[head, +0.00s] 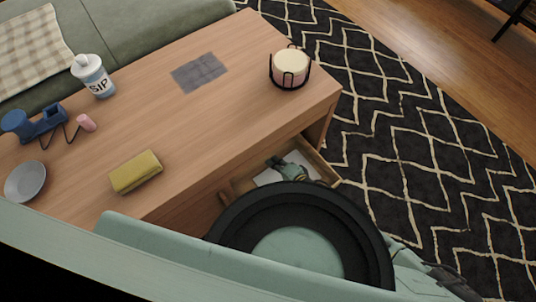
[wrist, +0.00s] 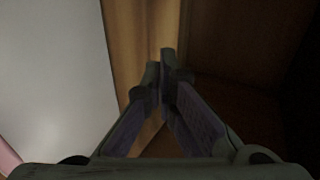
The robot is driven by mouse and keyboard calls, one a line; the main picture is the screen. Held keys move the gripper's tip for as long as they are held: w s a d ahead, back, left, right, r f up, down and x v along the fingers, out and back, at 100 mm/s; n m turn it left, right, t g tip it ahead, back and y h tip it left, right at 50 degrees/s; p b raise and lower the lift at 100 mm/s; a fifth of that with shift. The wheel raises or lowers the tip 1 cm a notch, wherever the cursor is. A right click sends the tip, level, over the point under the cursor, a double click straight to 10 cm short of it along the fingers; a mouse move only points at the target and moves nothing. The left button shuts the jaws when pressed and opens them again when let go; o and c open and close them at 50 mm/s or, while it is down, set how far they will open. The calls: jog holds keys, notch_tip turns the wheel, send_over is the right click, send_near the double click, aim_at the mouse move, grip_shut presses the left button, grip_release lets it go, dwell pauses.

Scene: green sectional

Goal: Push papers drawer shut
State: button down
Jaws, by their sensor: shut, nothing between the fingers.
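The papers drawer (head: 322,163) is pulled out from the near side of the wooden table. White paper (head: 268,177) lies inside it. My black and teal body hides the drawer's near part. A teal and dark part, apparently of my arm, shows over the drawer in the head view. In the wrist view my gripper (wrist: 163,66) is shut and empty, its fingertips close together. They are in front of a lit wooden panel (wrist: 130,32); I cannot tell whether they touch it. A pale sheet-like surface (wrist: 50,70) is on the left, dark wood on the right.
The tabletop (head: 185,120) holds a sip cup (head: 93,76), a blue tape dispenser (head: 38,124), a grey bowl (head: 25,181), a yellow block (head: 135,172) and a caged candle (head: 290,68). A green sofa (head: 140,25) stands behind; a patterned rug (head: 400,120) covers the open floor at right.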

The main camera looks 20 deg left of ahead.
jog(key=b, duration=0.2)
send_over(263, 162)
notch_tip(263, 162, down, 4)
jog(key=shift+s, duration=0.1)
jog(key=w+a, duration=0.2)
jog(key=shift+w+a+f, duration=0.1)
jog(key=shift+a, duration=0.25)
jog(key=shift+w+a, duration=0.35)
jog(key=shift+w, duration=0.05)
